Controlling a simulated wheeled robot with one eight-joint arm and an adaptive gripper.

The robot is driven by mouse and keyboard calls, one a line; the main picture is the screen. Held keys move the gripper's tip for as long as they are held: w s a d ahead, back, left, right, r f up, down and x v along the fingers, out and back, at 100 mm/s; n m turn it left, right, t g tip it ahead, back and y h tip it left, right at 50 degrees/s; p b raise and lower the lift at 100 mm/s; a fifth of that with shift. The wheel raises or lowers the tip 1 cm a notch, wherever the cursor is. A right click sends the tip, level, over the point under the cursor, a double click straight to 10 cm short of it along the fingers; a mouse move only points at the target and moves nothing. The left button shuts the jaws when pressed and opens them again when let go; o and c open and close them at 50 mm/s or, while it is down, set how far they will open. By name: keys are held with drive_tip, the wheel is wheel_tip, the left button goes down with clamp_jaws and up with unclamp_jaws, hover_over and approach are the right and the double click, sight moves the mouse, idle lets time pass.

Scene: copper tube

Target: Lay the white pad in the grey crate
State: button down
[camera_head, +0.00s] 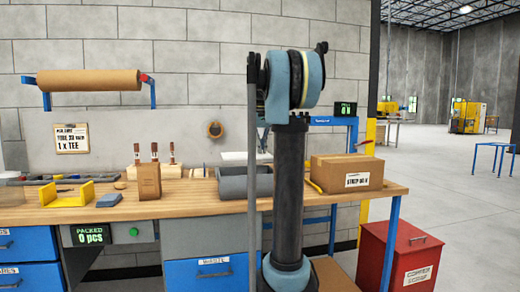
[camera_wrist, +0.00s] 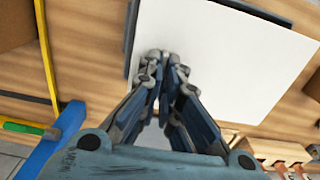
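The white pad (camera_head: 240,156) shows in the head view as a thin, nearly level sheet just above the grey crate (camera_head: 244,185), with a narrow gap between them. In the wrist view the pad (camera_wrist: 235,55) is large and flat, and dark grey crate edges (camera_wrist: 131,38) show past its left and top sides. My gripper (camera_wrist: 166,62) has its fingertips close together on the pad near its left edge, and it appears shut on it. In the head view the gripper (camera_head: 262,140) is partly hidden behind my arm. The crate's inside is hidden.
A cardboard box (camera_head: 346,173) stands right of the crate on the wooden workbench (camera_head: 190,198). A brown holder with red-tipped tools (camera_head: 148,180), a blue-grey block (camera_head: 110,199) and a yellow fixture (camera_head: 70,195) are to the left. A red scrap bin (camera_head: 398,258) stands on the floor.

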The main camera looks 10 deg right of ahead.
wheel_tip(320, 180, down, 8)
drive_tip(key=shift+f, duration=0.15)
idle(1.0)
drive_tip(key=shift+s, duration=0.25)
idle(0.6)
drive_tip(key=shift+f, duration=0.8)
idle(1.3)
drive_tip(key=c, duration=1.7)
unclamp_jaws()
drive_tip(key=shift+r, duration=0.15)
wheel_tip(320, 180, up, 12)
drive_tip(key=shift+w+d+f, duration=0.1)
drive_tip(key=shift+f, duration=0.1)
